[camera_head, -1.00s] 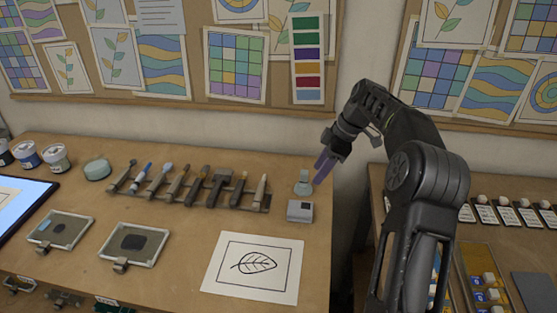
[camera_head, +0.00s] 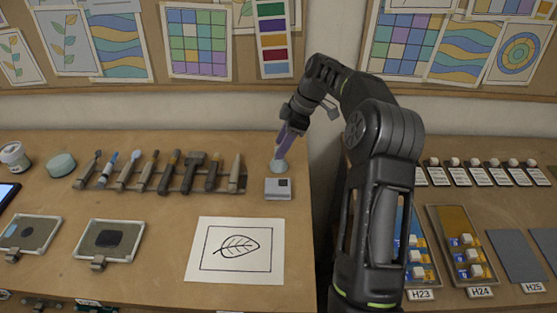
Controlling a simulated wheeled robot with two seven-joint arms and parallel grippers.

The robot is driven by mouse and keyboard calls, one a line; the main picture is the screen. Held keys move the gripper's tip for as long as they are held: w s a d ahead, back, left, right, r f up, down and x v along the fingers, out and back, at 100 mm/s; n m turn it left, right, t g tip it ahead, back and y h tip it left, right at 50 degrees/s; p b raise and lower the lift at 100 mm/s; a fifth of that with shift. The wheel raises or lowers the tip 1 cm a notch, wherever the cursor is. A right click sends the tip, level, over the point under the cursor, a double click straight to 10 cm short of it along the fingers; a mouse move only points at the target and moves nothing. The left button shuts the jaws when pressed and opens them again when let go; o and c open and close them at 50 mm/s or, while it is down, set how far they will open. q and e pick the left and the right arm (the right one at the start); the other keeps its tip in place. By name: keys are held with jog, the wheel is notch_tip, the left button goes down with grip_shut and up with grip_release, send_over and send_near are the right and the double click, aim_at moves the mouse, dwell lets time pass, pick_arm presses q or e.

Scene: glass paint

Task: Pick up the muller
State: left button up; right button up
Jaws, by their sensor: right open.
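The muller (camera_head: 279,166) is a small pale greenish glass piece standing upright near the right edge of the wooden bench. My right gripper (camera_head: 282,149), with purple fingers, comes down over the muller from behind and to the right. Its fingertips overlap the top of the muller in the picture, hiding the upper part. The gripper is open; I cannot tell whether the fingers touch the glass. My left gripper is out of view.
A small grey box (camera_head: 278,189) stands just in front of the muller. A rack of brushes and tools (camera_head: 160,189) lies to the left. A leaf drawing (camera_head: 236,282) lies in front. A gap separates this bench from the right-hand one with trays (camera_head: 436,226).

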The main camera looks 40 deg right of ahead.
jog(key=shift+w+a+f, duration=0.1)
jog(key=shift+a+f, duration=0.05)
jog(key=shift+f, duration=0.15)
jog(key=p+x, duration=0.2)
jog(key=x, duration=0.1)
jog(key=shift+w+a+f, duration=0.1)
jog(key=shift+a+f, duration=0.05)
jog(key=shift+f, duration=0.05)
jog(key=shift+w+a+f, duration=0.1)
jog(key=shift+f, duration=0.35)
jog(key=shift+c, duration=0.4)
grip_shut()
